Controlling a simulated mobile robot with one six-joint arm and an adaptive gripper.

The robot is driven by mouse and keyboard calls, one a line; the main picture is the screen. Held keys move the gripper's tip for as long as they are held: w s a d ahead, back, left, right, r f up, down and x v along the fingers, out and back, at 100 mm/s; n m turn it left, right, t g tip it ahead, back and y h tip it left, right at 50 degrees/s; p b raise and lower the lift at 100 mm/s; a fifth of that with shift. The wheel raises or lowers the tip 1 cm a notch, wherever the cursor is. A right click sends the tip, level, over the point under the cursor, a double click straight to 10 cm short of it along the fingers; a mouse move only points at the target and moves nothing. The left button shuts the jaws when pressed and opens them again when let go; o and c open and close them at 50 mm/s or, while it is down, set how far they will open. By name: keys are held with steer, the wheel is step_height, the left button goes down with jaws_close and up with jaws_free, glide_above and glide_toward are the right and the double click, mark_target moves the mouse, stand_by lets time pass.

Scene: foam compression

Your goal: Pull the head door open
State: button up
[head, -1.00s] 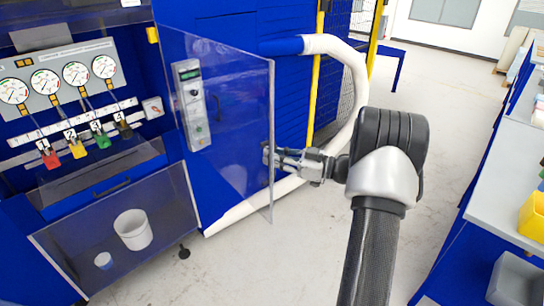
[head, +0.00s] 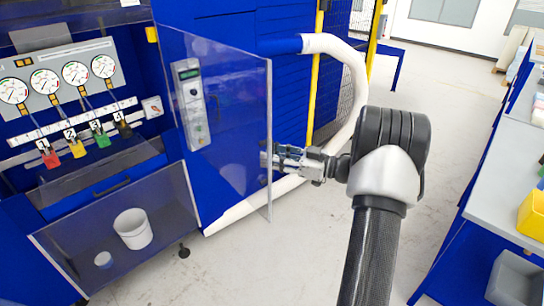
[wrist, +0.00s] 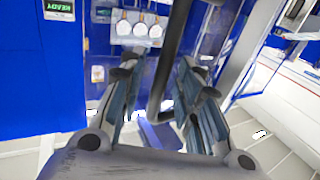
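The head door (head: 235,115) is a clear panel that stands swung out from the blue machine in the head view. A small control box with a display (head: 190,105) shows on or through it. My gripper (head: 268,160) is at the door's free edge, on its right side. In the wrist view a dark bar-shaped handle (wrist: 160,85) runs between the two fingers of my gripper (wrist: 158,75). The fingers stand apart with a gap beside the bar, so I see no firm closing on it. The fingertips are partly hidden by the door edge in the head view.
A gauge panel (head: 60,75) with coloured valves is at the left. A white bucket (head: 133,228) stands behind a lower clear panel. A white hose (head: 355,80) curves behind the door. A bench with a yellow bin (head: 533,215) is at right. Floor between is clear.

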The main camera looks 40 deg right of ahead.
steer(key=v, duration=1.1)
steer(key=shift+s+d, duration=0.2)
steer(key=shift+s, duration=0.1)
